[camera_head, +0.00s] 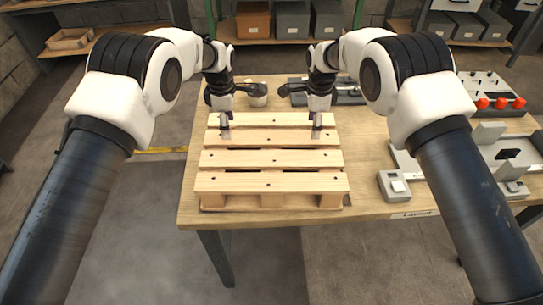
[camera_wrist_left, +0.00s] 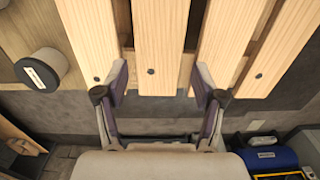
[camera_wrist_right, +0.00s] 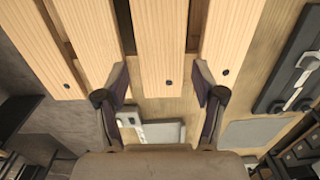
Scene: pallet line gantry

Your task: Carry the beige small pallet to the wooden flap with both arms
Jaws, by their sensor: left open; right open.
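The beige small pallet (camera_head: 268,182) lies flat on the wooden table, its slats running left to right in the head view. My left gripper (camera_head: 225,123) is open above the left part of its second slat from the back. My right gripper (camera_head: 317,123) is open above the right part of the same slat. In the left wrist view the pallet (camera_wrist_left: 162,40) has one slat between the open fingers, near the slat end. The right wrist view shows the pallet (camera_wrist_right: 160,40) with a slat likewise between the fingers. Contact cannot be told. I cannot make out a wooden flap.
The table (camera_head: 368,150) has bare wood right of the pallet. A grey box (camera_head: 393,187) and a panel with red knobs (camera_head: 495,100) stand further right. A small round container (camera_head: 257,96) is behind the pallet. Floor (camera_head: 150,210) is open left of the table.

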